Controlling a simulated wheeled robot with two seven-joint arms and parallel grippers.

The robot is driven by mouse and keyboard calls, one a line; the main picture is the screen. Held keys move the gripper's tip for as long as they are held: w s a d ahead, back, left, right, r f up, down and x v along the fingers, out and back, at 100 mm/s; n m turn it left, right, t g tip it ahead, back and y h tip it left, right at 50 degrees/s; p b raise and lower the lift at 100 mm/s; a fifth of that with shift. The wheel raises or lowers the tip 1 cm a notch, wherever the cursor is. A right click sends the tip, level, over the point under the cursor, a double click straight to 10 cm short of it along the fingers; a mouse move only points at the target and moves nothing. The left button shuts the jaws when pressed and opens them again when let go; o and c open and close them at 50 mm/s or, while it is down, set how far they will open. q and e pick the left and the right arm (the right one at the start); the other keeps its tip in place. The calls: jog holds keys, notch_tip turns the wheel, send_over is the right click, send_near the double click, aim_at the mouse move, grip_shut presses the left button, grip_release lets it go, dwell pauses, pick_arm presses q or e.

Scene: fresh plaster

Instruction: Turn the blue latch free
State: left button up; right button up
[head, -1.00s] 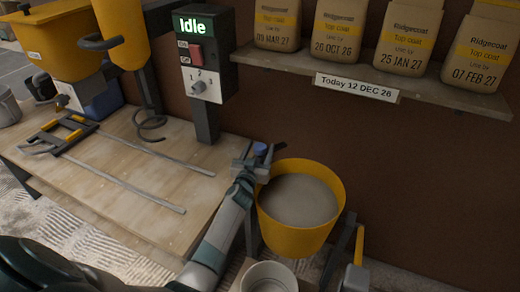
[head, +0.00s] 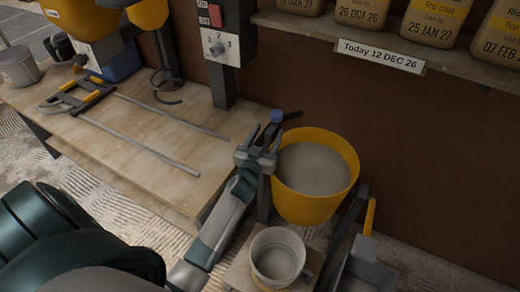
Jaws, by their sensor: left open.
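The blue latch (head: 277,116) is a small blue knob with a dark bar pointing right, at the back left rim of the yellow bucket (head: 318,205). The bucket holds smooth grey plaster (head: 312,168). My left gripper (head: 259,150) is open, just in front of the latch and left of the bucket. A gap shows between the fingers and the blue knob, and nothing is seen in the jaws. The latch's lower part is partly hidden by the gripper. My right gripper is not in view.
A wooden bench (head: 160,165) with a black and yellow frame (head: 78,97) and thin rods is at left. A control post (head: 220,90) stands behind. A pale round pot (head: 277,258) is below the bucket. A shelf of bags with a date sign (head: 381,56) is above.

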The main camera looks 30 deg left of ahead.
pick_arm(q)
jog(key=v, duration=0.7)
